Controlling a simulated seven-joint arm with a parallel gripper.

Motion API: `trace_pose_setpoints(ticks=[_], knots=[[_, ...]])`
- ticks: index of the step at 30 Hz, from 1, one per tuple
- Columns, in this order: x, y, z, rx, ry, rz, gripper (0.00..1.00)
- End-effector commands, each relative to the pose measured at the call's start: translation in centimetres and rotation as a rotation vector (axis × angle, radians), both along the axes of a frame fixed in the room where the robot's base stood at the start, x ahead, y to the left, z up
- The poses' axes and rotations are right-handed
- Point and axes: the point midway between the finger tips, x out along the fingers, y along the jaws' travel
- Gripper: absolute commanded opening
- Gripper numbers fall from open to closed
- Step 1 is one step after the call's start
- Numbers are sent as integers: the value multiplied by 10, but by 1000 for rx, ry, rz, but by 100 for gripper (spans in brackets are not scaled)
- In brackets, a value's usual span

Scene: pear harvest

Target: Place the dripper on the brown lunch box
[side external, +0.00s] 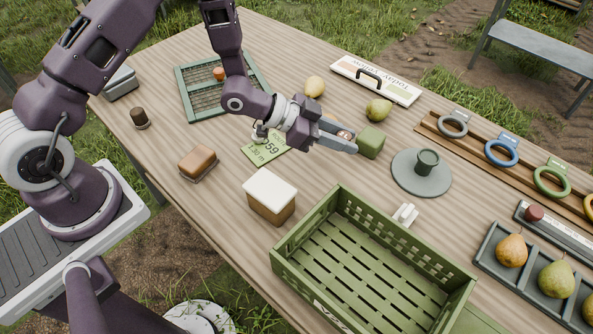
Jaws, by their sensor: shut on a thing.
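My gripper (355,142) is over the middle of the table, its fingers pointing right. It appears shut on a small green block (372,143) at its fingertips; how far the fingers overlap it is unclear. A small brownish patch shows between the fingers. A brown box with a white lid (270,188), which looks like the lunch box, stands left of the green crate, below and left of my gripper. Its lid is bare. I cannot clearly tell which thing is the dripper; a dark green cup (427,162) stands on a round grey-green disc (408,181) to the right.
A green slatted crate (290,249) fills the front. A brown block (198,162), a green price card (262,153) and a white clip-like piece (405,214) lie nearby. Pears (379,110) and a white sign (398,92) are behind. Coloured rings (501,152) line the right.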

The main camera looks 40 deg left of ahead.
Motion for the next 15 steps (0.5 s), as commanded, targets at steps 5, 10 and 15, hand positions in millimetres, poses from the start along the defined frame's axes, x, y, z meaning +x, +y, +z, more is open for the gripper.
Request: trace_pose_setpoints(ticks=[5,10,15], knots=[[-54,25,35,-7,0,-142,0],[-123,45,66,-3,-2,-311,0],[-164,55,78,0,-4,-411,0]])
